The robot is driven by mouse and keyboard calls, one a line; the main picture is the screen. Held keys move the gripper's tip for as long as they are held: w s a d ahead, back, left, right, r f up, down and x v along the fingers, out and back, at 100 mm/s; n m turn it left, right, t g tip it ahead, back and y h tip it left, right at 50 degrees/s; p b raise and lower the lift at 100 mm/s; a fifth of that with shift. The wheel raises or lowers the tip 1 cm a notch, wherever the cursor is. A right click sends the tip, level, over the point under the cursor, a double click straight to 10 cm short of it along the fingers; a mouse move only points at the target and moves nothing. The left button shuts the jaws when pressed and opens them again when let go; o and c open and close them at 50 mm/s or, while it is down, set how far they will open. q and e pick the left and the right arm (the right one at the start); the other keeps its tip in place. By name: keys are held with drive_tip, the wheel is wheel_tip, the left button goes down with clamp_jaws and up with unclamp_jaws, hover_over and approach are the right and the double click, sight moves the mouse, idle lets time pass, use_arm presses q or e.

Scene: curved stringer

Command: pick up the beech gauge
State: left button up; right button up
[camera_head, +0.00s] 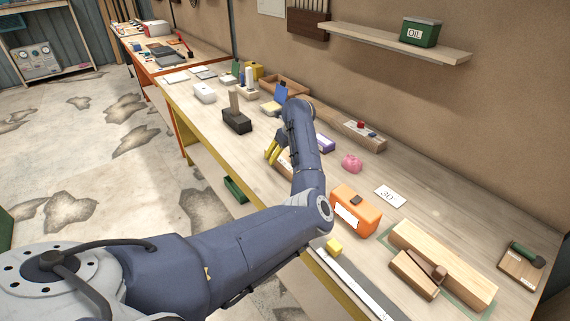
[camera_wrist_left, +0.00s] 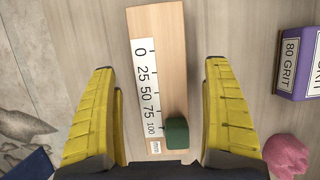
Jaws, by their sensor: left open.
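The beech gauge is a pale wooden strip (camera_wrist_left: 168,50) with a white scale marked 0 to 100 mm and a green block (camera_wrist_left: 177,133) near its lower end. In the left wrist view it lies flat on the bench between the two yellow fingers of my left gripper (camera_wrist_left: 160,75), with a gap on both sides. The fingers are open and hold nothing. In the head view my left gripper (camera_head: 274,151) is low over the bench, and my arm and fingers hide most of the gauge. My right gripper is not in view.
A purple 80 grit box (camera_wrist_left: 298,62) and a pink lump (camera_wrist_left: 287,157) lie right of the gauge. An orange box (camera_head: 368,211), a 30° card (camera_head: 390,196) and a long wooden block (camera_head: 456,267) are nearer. A black block (camera_head: 237,122) stands left of the gripper.

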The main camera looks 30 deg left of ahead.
sight(282, 155)
use_arm(q)
drive_tip(key=shift+x, duration=2.05)
drive_tip(key=c, duration=1.6)
drive_tip(key=shift+w+r, duration=0.1)
drive_tip(key=shift+r, duration=0.05)
drive_tip(key=shift+c, duration=0.2)
wheel_tip(282, 155, up, 20)
drive_tip(key=shift+f, duration=0.25)
drive_tip(key=shift+f, duration=9.25)
